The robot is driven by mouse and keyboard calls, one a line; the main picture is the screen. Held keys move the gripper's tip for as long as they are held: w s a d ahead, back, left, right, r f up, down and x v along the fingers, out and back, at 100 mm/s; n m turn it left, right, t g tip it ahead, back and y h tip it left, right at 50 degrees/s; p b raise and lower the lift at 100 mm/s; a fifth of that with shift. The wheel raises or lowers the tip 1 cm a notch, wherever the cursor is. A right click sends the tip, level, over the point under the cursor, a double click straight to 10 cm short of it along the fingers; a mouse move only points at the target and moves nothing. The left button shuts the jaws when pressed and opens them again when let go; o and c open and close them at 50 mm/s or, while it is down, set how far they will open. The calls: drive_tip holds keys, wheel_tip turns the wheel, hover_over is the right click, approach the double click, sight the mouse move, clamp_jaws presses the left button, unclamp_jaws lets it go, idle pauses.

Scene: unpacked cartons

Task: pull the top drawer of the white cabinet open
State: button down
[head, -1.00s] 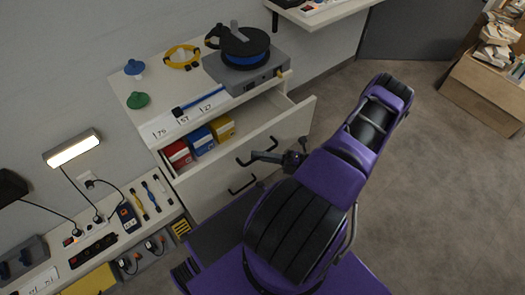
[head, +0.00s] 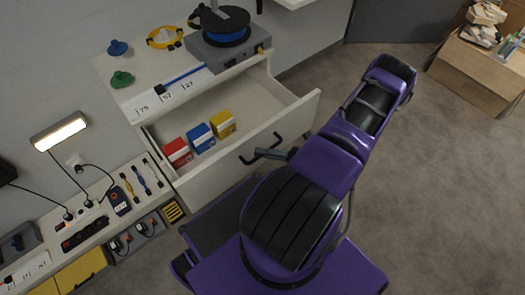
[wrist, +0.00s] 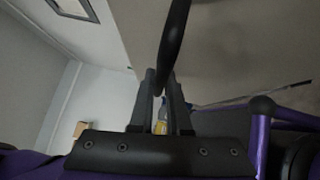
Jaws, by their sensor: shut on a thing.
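The white cabinet (head: 110,75) stands against the wall, its top drawer (head: 288,125) pulled well out. Red, blue and yellow boxes (head: 199,137) sit in a row inside the drawer. The dark bar handle (head: 262,150) is on the drawer front. In the wrist view the handle (wrist: 176,35) runs between the fingertips of my gripper (wrist: 164,82), which is shut on it. In the head view my gripper is mostly hidden at the drawer front, beside my purple arm.
A grey device with a black and blue spool (head: 228,38) stands on the cabinet top. A low bench (head: 90,225) with a power strip and tools is at lower left. A wooden box (head: 480,75) with books is at upper right.

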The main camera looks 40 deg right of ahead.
drive_tip(key=shift+d, duration=0.1)
drive_tip(key=c, duration=0.9)
unclamp_jaws()
drive_tip(key=b+v, duration=0.1)
drive_tip(key=v, duration=1.6)
drive_tip(key=shift+s, duration=0.2)
drive_tip(key=shift+d, duration=0.1)
